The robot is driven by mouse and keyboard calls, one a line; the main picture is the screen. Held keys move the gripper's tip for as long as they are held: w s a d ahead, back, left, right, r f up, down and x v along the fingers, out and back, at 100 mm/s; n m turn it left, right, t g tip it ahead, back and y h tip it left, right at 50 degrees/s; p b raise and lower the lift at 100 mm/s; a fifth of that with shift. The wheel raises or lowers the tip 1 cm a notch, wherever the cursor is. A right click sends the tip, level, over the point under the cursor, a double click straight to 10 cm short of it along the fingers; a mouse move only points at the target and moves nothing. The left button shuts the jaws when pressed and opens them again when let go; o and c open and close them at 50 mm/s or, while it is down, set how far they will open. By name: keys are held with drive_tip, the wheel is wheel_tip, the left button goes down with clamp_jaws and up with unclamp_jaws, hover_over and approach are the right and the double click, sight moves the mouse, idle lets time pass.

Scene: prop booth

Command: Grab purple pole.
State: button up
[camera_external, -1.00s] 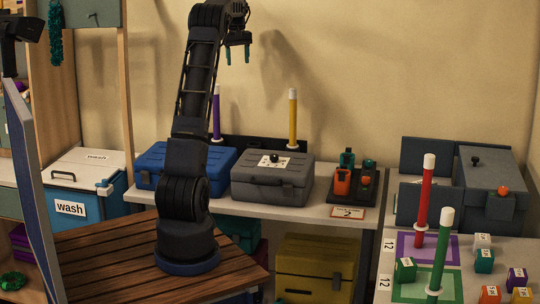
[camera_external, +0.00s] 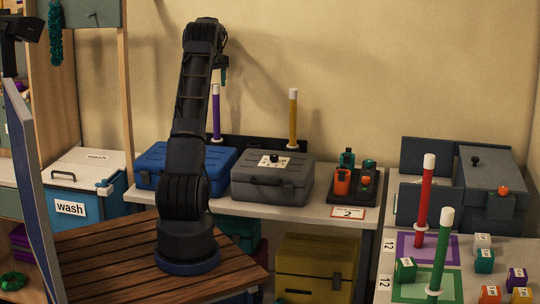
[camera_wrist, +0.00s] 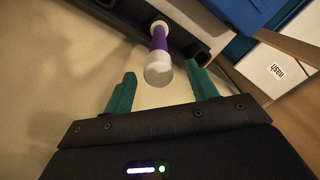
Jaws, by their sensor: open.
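The purple pole (camera_external: 216,113) with a white top stands upright in a dark holder behind the blue case in the external view. In the wrist view the purple pole (camera_wrist: 159,41) points toward the camera, its white cap nearest. My gripper (camera_external: 223,76) is above and slightly right of the pole's top, partly hidden by my arm. In the wrist view my gripper's (camera_wrist: 162,93) teal fingers are spread wide. The fingers hold nothing.
A yellow pole (camera_external: 293,117) stands to the right in the same dark holder (camera_external: 256,144). The blue case (camera_external: 169,166) and a grey case (camera_external: 272,179) sit in front. Red (camera_external: 424,193) and green (camera_external: 441,250) poles stand on the right table. The wall is close behind.

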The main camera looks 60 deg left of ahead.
sight(216, 93)
drive_tip(key=shift+f, duration=2.65)
clamp_jaws()
